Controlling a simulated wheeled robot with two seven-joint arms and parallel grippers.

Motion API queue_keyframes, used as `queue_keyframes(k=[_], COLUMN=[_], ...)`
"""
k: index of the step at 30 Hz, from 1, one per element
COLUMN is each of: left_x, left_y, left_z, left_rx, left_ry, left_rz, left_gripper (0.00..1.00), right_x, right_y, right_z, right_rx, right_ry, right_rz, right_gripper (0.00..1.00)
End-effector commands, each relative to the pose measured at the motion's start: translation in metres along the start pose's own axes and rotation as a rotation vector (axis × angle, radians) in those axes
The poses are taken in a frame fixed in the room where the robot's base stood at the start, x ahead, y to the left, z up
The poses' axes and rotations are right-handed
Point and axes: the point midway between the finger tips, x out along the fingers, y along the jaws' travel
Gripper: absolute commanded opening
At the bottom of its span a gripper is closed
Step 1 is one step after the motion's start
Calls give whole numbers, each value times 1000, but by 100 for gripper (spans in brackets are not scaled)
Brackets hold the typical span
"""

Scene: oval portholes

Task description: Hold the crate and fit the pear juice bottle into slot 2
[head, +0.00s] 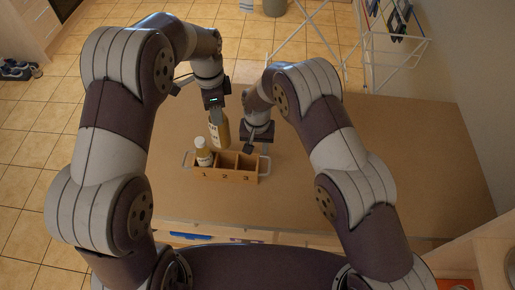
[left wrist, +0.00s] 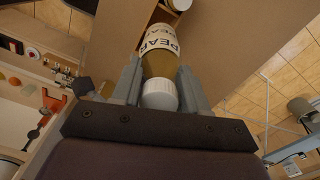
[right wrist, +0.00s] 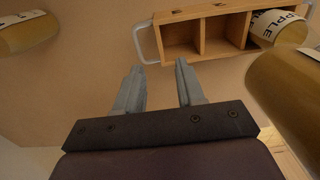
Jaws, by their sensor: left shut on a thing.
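The wooden crate (head: 209,176) stands on the table, with slots numbered 1, 2 and 3 and a metal handle at each end. The apple juice bottle (head: 203,152) stands in slot 1; slots 2 and 3 are empty. My left gripper (head: 215,117) is shut on the pear juice bottle (head: 219,135) near its white cap (left wrist: 159,95) and holds it upright, behind and above the crate. My right gripper (head: 265,149) points down by the crate's right handle. In the right wrist view it is open and empty, with the handle (right wrist: 148,45) just beyond its fingertips.
Another bottle (right wrist: 28,33) shows at the upper left of the right wrist view; its label is unreadable. A white drying rack (head: 370,50) stands on the floor behind the table.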

Motion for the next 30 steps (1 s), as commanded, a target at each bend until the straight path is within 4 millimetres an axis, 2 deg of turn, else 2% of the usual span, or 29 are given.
queue_keyframes(k=[5, 12, 15, 21, 28, 30], left_x=[0, -1, -1, -1, 0, 0], left_y=[0, 0, 0, 0, 0, 0], left_z=[0, 0, 0, 0, 0, 0], left_rx=[0, 0, 0, 0, 0, 0], left_ry=[1, 1, 1, 1, 1, 1], left_rz=[-2, -2, -2, -2, -2, -2], left_gripper=[0, 0, 0, 0, 0, 0], right_x=[32, 86, 102, 115, 116, 116], right_y=[1, 1, 1, 1, 1, 1], right_z=[1, 0, 0, 0, 0, 0], right_rx=[10, 9, 8, 8, 8, 8], right_ry=[-3, -1, 0, 1, 1, 1], right_rz=[2, 1, 0, 0, 0, 0], right_gripper=[38, 38, 38, 38, 38, 16])
